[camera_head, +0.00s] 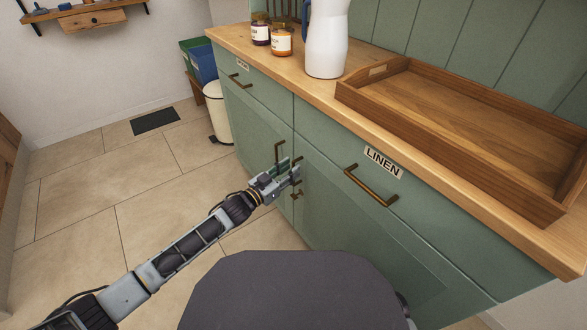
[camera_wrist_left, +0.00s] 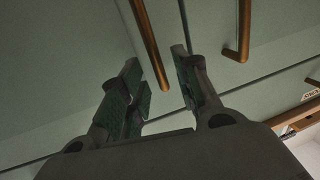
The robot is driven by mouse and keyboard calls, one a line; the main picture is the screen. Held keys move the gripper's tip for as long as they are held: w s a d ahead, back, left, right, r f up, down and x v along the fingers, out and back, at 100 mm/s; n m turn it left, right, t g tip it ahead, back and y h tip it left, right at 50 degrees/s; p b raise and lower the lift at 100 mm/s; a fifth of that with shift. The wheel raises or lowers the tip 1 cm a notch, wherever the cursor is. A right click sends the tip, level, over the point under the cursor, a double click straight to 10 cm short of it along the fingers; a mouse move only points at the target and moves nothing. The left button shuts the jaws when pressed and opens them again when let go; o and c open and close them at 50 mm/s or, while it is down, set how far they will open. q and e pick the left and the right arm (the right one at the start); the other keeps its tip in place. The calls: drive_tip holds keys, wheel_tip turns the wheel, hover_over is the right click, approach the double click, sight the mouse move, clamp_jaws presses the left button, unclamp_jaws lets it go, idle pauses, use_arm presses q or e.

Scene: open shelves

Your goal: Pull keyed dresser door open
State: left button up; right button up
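The green dresser (camera_head: 350,215) has two lower doors that meet at a vertical seam, and both look closed. The right door's bronze handle is mostly behind my left gripper (camera_head: 290,173) in the head view. It shows in the left wrist view (camera_wrist_left: 150,45), its end between my spread fingertips (camera_wrist_left: 160,65). The gripper is open, with gaps visible beside the handle. My right gripper is out of view.
A LINEN drawer with a bronze handle (camera_head: 371,187) is above the right door. The wooden counter (camera_head: 300,82) holds a tray (camera_head: 450,125), a white jug (camera_head: 326,40) and jars (camera_head: 282,40). A cream bin (camera_head: 218,112) stands past the dresser.

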use_arm(q)
drive_tip(key=shift+b+x, duration=0.35)
drive_tip(key=shift+x, duration=0.9)
drive_tip(key=shift+c, duration=0.4)
clamp_jaws()
